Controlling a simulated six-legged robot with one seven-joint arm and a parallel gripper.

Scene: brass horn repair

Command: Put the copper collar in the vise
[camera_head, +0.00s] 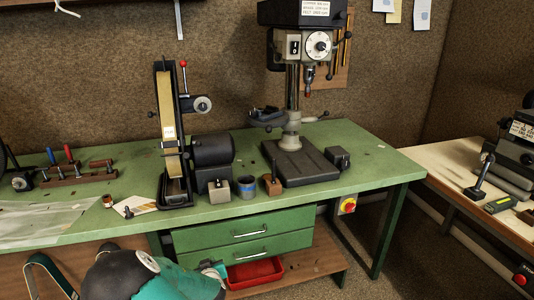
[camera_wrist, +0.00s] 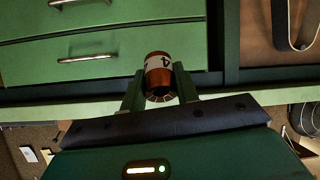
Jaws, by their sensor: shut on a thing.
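The copper collar (camera_wrist: 158,72), a short copper-coloured cylinder with a white band and dark marking, is between the two fingers of my gripper (camera_wrist: 158,82) in the wrist view. The gripper is shut on it, with one finger on each side. Green drawers show behind it. In the head view my arm is low in front of the bench, and the collar cannot be made out there. A dark vise-like fixture (camera_head: 268,117) sits beside the drill press column; I cannot tell its jaws clearly.
The green bench (camera_head: 365,145) carries a drill press (camera_head: 301,60), a belt grinder (camera_head: 170,130), a blue-grey cup (camera_head: 246,188) and a small copper-brown ring (camera_head: 107,201). A red tray (camera_head: 256,274) lies on the shelf below.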

